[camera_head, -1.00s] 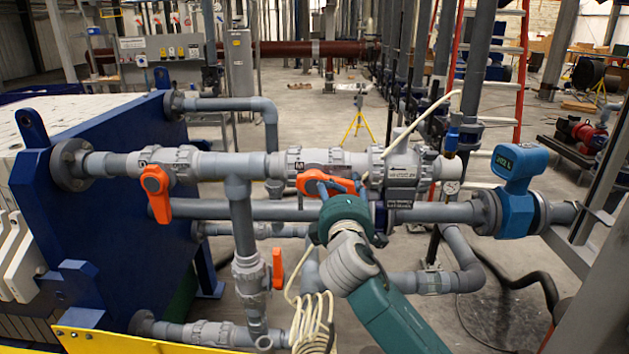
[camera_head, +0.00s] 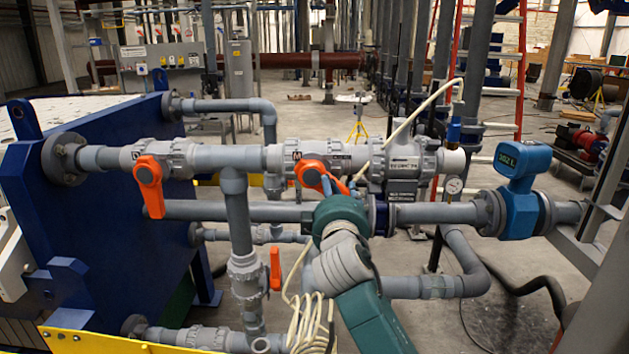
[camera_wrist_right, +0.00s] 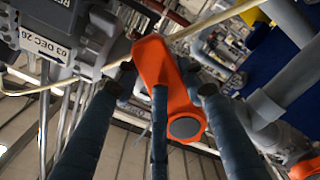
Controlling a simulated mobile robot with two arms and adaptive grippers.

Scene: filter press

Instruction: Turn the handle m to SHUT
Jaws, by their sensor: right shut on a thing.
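The orange handle m (camera_head: 307,172) is on the upper grey pipe, below a black label with an M. It slopes from its hub down to the right, at a slant to the pipe. My right gripper (camera_head: 327,186) reaches up to it from below and is shut on it. In the right wrist view the orange handle (camera_wrist_right: 166,85) lies between my dark fingers (camera_wrist_right: 160,92), its round hub end at the lower right. My green wrist hides part of the pipe below. A SHUT mark cannot be read. My left gripper is out of view.
Another orange handle (camera_head: 150,185) on the same pipe points down at the left. A third orange handle (camera_head: 275,268) hangs on the lower upright pipe. A blue meter (camera_head: 520,190) is at the right.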

